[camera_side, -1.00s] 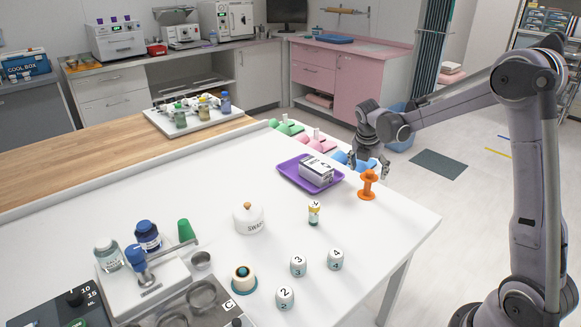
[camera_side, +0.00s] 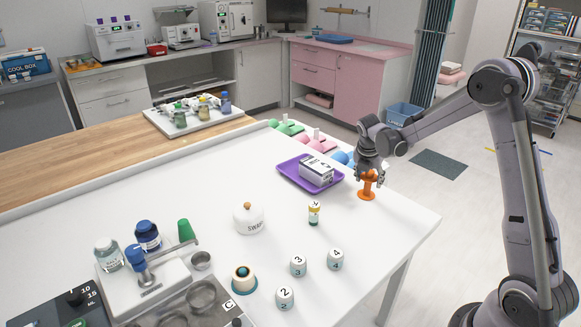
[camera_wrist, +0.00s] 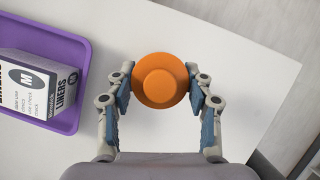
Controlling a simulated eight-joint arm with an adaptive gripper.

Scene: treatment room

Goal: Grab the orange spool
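The orange spool (camera_side: 367,188) stands upright on the white table near its right edge. My gripper (camera_side: 369,178) is directly above it, pointing down, with its fingers around the upper part of the spool. In the wrist view the spool (camera_wrist: 160,80) shows from above as a round flange with a smaller round middle. The two fingers of my gripper (camera_wrist: 160,92) stand on either side of it, spread apart. Their tips are close to the flange's left and right edges. Whether they touch it is hard to tell.
A purple tray (camera_side: 290,174) with a white liners box (camera_side: 316,171) lies just left of the spool. A small yellow-labelled vial (camera_side: 314,213) and a white swab jar (camera_side: 248,218) stand farther left. The table (camera_side: 395,225) in front of the spool is clear.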

